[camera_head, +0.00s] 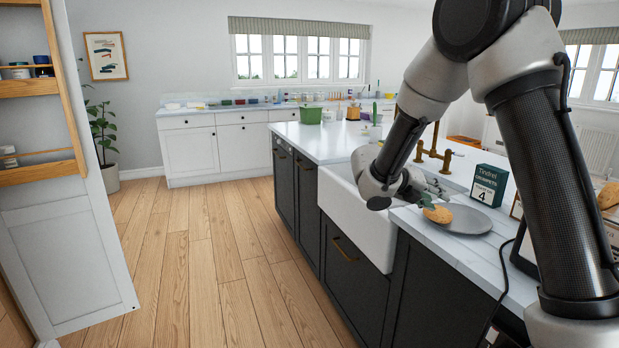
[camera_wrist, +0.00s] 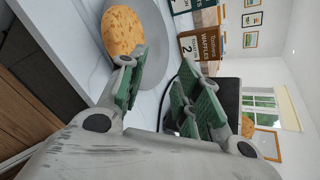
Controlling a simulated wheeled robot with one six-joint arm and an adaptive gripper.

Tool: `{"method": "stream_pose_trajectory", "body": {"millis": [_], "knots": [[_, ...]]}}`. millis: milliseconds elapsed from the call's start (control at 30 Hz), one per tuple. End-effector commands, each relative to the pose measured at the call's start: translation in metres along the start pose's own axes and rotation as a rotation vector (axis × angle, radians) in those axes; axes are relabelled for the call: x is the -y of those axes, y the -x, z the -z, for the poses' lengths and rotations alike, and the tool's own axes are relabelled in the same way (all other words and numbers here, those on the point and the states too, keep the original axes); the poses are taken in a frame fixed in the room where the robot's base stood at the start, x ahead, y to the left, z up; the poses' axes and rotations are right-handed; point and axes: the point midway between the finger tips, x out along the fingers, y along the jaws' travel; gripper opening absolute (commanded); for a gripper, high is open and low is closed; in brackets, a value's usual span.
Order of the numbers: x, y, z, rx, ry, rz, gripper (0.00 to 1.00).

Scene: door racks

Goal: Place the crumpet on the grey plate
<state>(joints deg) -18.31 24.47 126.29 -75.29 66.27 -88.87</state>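The round golden-brown crumpet (camera_head: 438,214) is at the left edge of the grey plate (camera_head: 470,221) on the counter. In the wrist view the crumpet (camera_wrist: 122,31) overlaps the near side of the plate (camera_wrist: 158,52). I cannot tell whether it lies on the rim or partly on the counter. My gripper (camera_head: 427,201) is just above and beside the crumpet. In the wrist view my gripper (camera_wrist: 168,88) has its green-padded fingers apart with nothing between them. One finger is close beside the crumpet; contact is unclear.
A dark green crumpet box (camera_head: 488,186) stands behind the plate. A waffles box (camera_wrist: 200,46) and a dark appliance (camera_wrist: 225,98) are near it in the wrist view. The white sink (camera_head: 350,215) is left of the plate. The counter's front edge is close.

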Motion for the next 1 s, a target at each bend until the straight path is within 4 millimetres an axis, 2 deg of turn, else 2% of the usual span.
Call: {"method": "stream_pose_trajectory", "body": {"millis": [33, 167, 300, 400, 500, 600, 700, 833, 1000], "knots": [[0.004, -0.004, 0.022, -0.073, -0.164, -0.005, 0.33], [0.034, 0.000, 0.076, -0.292, -0.705, 0.017, 0.33], [0.077, 0.019, 0.135, -0.567, -1.344, 0.115, 0.33], [0.100, 0.038, 0.170, -0.755, -1.721, 0.209, 0.33], [0.118, 0.059, 0.198, -0.934, -2.025, 0.300, 0.33], [0.132, 0.080, 0.219, -1.110, -2.263, 0.373, 0.33], [0.146, 0.100, 0.235, -1.275, -2.430, 0.406, 0.33], [0.164, 0.118, 0.248, -1.431, -2.549, 0.353, 0.33], [0.191, 0.126, 0.250, -1.482, -2.655, 0.238, 0.33]]}}
